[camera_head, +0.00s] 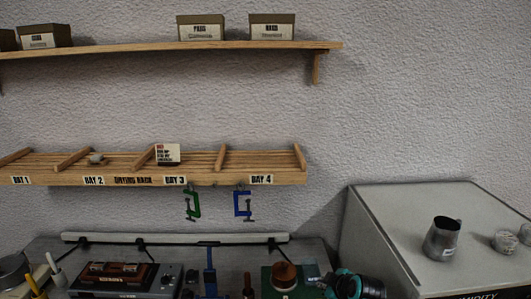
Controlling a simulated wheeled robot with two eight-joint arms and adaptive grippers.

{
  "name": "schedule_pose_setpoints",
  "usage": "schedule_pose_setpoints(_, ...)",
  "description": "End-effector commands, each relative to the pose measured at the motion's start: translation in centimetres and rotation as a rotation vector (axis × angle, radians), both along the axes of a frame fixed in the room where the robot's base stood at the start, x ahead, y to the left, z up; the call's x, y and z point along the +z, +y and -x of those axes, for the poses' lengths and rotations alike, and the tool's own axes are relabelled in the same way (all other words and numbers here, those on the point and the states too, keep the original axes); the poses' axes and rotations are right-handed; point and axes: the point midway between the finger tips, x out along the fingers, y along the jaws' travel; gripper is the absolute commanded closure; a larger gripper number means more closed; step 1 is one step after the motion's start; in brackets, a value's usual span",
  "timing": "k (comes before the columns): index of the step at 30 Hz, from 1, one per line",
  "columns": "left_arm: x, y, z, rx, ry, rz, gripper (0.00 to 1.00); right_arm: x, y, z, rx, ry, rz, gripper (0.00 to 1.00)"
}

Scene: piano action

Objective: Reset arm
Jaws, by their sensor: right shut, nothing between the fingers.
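My right gripper (326,281) appears at the bottom edge, right of centre, as a dark and teal shape pointing left. It is shut and empty, over the workbench (325,257) and close to the right side of a green block with a round brown top (284,275). I cannot tell whether they touch. My left gripper is not in view.
A wooden drying rack (200,178) on the wall carries a small card (168,153); green (192,204) and blue (242,205) clamps hang below. A shelf (150,48) holds labelled boxes. A grey cabinet (390,225) with a metal pitcher (442,239) stands right. A red-black device (112,276) sits left.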

Motion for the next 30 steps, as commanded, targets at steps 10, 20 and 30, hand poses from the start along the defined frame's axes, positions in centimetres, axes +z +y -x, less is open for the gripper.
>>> schedule_pose_setpoints(10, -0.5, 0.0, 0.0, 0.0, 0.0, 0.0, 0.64, 1.2, 0.5, 3.2, -0.088, 0.041, -0.066, 1.0)
schedule_pose_setpoints(20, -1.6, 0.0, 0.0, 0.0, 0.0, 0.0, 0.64, 2.5, 0.8, 16.5, -0.498, 0.182, -0.319, 1.0)
schedule_pose_setpoints(30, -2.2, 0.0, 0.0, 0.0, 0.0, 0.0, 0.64, 0.4, 0.0, 24.6, -0.803, 0.231, -0.483, 1.0)
